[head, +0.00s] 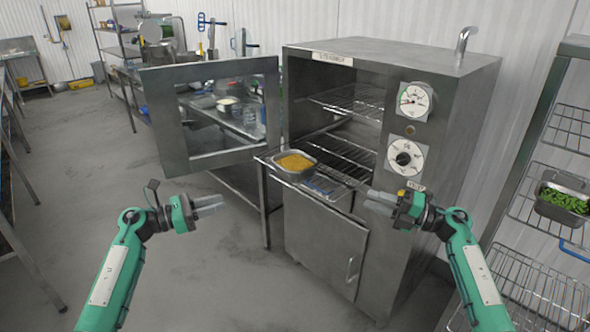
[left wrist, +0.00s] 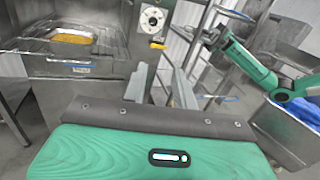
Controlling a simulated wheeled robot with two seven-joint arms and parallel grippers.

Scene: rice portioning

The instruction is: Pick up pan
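A metal pan of yellow-orange food (head: 294,165) sits on a wire rack that reaches out at the front of the open oven; it also shows in the left wrist view (left wrist: 73,40). A second metal pan with green food (head: 564,197) stands on a wire shelf at the far right. My left gripper (head: 224,203) is open and empty, left of and nearer than the oven pan; its two spread fingers show in the left wrist view (left wrist: 160,80). My right gripper (head: 367,200) looks open and empty, in front of the oven's right side. Neither touches a pan.
The steel oven (head: 430,150) has its windowed upper door (head: 160,110) swung open to the left. Its lower door (head: 322,240) is shut. A wire shelf unit (head: 535,290) stands close on the right. The floor (head: 90,170) at left is clear.

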